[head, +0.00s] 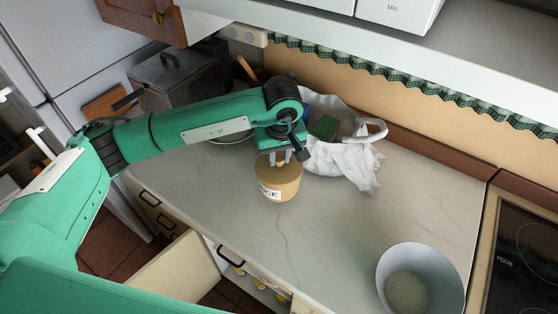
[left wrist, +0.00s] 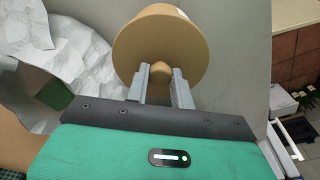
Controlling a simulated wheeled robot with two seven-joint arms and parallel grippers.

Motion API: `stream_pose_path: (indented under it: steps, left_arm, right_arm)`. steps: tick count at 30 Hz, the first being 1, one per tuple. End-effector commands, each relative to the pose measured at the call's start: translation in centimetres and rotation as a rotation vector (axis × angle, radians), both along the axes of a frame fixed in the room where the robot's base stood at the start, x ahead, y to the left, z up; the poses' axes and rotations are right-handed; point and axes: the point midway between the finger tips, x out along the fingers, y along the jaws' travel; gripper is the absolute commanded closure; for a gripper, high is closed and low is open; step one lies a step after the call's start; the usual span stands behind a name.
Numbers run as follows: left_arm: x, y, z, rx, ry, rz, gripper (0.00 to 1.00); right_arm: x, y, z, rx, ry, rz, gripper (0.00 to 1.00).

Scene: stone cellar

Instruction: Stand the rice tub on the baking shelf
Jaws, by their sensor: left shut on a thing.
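The rice tub (head: 278,181) is a tan round tub with a lid and a white label, of which "ICE" can be read. It is upright at the middle of the marble counter; I cannot tell whether its base touches the counter. My left gripper (head: 283,157) comes down over it from above and is shut on the knob of its lid. In the left wrist view the two grey fingers (left wrist: 160,82) pinch the small round knob, and the tub (left wrist: 170,40) lies beyond them. My right gripper is in neither view. I cannot tell which surface is the baking shelf.
A white basin (head: 345,122) with a green block and crumpled white cloth stands behind the tub. A bowl of grains (head: 420,282) is at front right, beside the hob (head: 525,250). A shelf (head: 470,75) with white containers overhangs the back.

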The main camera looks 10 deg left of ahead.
Motion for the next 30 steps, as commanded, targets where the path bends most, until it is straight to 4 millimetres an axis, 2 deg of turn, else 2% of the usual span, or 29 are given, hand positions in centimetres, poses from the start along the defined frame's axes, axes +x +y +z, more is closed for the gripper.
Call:
stream_pose_path:
  steps: [9, 20, 21, 23, 24, 30]
  left_arm:
    - [-0.1, 0.0, -3.4, 0.0, 0.002, 0.0, 1.0]
    - [0.0, 0.0, -3.9, 0.0, 0.0, -0.001, 1.0]
    - [-0.1, 0.0, -3.8, 0.001, 0.001, -0.001, 0.71]
    - [-0.1, 0.0, -3.8, 0.0, 0.001, 0.0, 0.59]
    - [-0.1, 0.0, -3.8, 0.001, 0.001, -0.001, 0.55]
    - [-0.1, 0.0, -3.8, 0.0, 0.001, 0.0, 0.55]
  right_arm:
    - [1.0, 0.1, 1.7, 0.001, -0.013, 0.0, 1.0]
    - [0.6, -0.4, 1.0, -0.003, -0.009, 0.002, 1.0]
    - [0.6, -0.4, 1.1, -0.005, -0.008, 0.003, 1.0]
    - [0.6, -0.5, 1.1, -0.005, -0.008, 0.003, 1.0]
    - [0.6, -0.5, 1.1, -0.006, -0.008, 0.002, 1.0]
    - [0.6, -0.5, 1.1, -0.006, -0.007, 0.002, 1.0]
